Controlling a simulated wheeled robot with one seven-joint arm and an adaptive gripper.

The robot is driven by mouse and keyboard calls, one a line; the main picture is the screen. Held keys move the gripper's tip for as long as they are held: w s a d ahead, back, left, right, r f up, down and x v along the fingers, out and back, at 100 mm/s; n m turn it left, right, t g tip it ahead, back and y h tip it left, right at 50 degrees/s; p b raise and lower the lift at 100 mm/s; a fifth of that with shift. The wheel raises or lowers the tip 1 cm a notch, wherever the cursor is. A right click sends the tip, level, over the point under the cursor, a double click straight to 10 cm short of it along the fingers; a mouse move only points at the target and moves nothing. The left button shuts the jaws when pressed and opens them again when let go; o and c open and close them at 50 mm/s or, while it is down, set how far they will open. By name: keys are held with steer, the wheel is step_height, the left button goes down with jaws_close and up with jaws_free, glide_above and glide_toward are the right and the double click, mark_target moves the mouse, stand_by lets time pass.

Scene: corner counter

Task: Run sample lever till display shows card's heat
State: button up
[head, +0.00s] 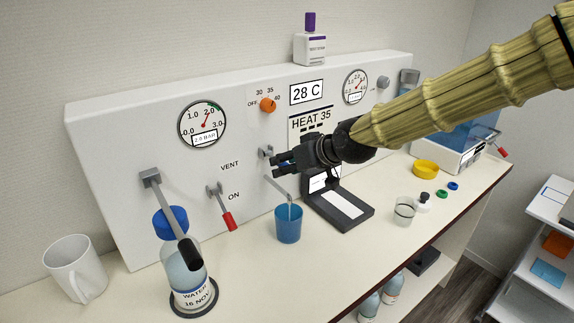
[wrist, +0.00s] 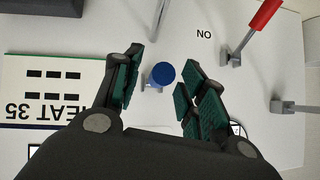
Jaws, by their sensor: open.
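The display (head: 309,93) on the white panel reads 28 C. The card (head: 312,120) below it reads HEAT 35; it appears upside down in the wrist view (wrist: 42,95). A small lever with a round blue end (wrist: 163,73) on a grey mount (head: 265,151) sticks out of the panel; its label is hidden. My gripper (head: 277,164) is open in front of it. In the wrist view the blue end lies between my spread fingers, with gaps on both sides. A blue cup (head: 289,224) stands below the grey spout (head: 279,187).
A red-handled lever (head: 227,219) marked ON and a long black-handled lever (head: 181,220) are to the left. An orange knob (head: 267,105) sits above. A water bottle (head: 186,268), a white mug (head: 75,268), a black stand (head: 338,207) and a clear cup (head: 405,211) stand on the counter.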

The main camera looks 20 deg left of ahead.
steer(key=v, duration=1.2)
steer(key=shift+w+a, duration=0.1)
steer(key=shift+a, duration=0.05)
stand_by(0.6)
